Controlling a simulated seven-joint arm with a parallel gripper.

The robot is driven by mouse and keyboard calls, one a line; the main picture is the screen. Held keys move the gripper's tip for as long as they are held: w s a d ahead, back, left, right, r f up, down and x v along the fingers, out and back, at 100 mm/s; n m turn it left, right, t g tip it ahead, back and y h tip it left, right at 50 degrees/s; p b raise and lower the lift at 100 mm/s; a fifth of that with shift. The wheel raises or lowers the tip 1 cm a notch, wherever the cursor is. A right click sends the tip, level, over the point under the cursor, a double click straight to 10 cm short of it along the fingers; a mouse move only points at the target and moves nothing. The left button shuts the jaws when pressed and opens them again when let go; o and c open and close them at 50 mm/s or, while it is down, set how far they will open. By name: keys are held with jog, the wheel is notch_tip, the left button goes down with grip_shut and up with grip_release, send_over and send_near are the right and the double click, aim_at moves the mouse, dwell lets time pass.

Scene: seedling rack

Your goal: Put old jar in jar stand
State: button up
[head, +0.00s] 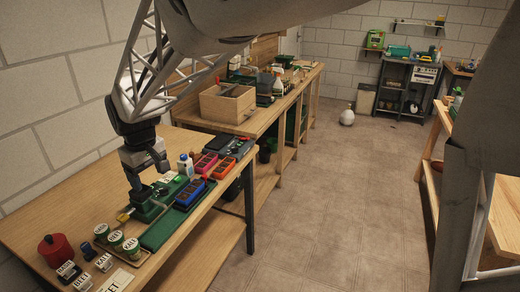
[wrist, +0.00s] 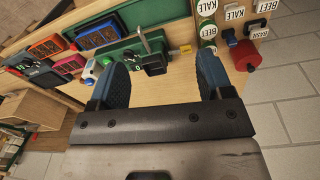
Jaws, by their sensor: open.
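My gripper (head: 138,192) is open and empty, pointing down over a green fixture (head: 150,208) on the left bench. In the wrist view its two blue fingers (wrist: 162,62) stand wide apart, with that fixture (wrist: 150,58) beyond the gap. Several small lidded jars (head: 116,238) stand in a row nearer the front edge, with white labels on top. Jars also show at the upper right of the wrist view (wrist: 207,30). I cannot tell which is the old jar, nor surely make out the jar stand. Nothing is between my fingers.
Bare wood is free at left.

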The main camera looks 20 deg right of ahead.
jog(key=s+d+r+m, duration=0.2)
jog(key=s+d, duration=0.5)
jog(key=d, duration=0.1)
jog(key=s+d+r+m, duration=0.2)
jog(key=s+d, duration=0.5)
jog(key=s+d+f+m, duration=0.1)
jog(key=s+d, duration=0.3)
jog(key=s, duration=0.3)
jog(key=s+d+f+m+t, duration=0.1)
jog(key=s+d+f+m, duration=0.1)
jog(key=s+d, duration=0.2)
jog(key=s, duration=0.3)
jog(key=shift+s+m+t, duration=0.3)
